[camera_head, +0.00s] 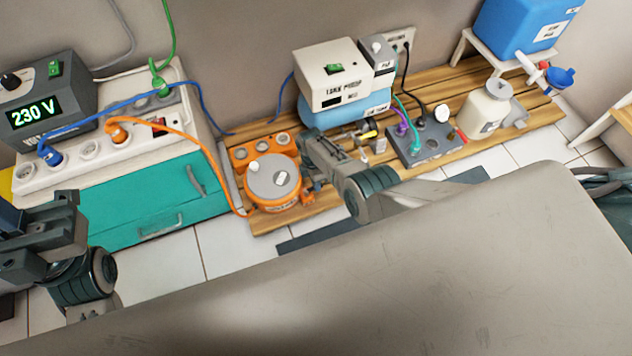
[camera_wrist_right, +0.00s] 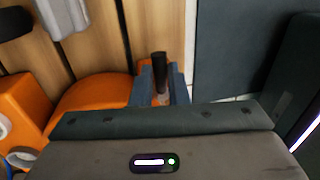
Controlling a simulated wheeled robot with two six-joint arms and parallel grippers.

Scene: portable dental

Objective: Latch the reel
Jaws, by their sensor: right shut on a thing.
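The orange cable reel (camera_head: 273,184) with a grey round top and a small white knob sits on the wooden slatted pallet, and its orange body shows at the left in the right wrist view (camera_wrist_right: 92,102). My right gripper (camera_head: 313,187) is at the reel's right side. In the right wrist view its blue-grey fingers (camera_wrist_right: 160,88) are shut around a short dark upright pin (camera_wrist_right: 159,68) beside the orange body, likely the reel's latch. The pin's lower end is hidden by the fingers. My left gripper (camera_head: 35,240) is at the left edge, away from the reel; its fingertips are unclear.
An orange cable runs from the reel to a white power strip (camera_head: 90,150) above a teal drawer cabinet (camera_head: 150,200). A large grey surface (camera_head: 420,270) fills the foreground.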

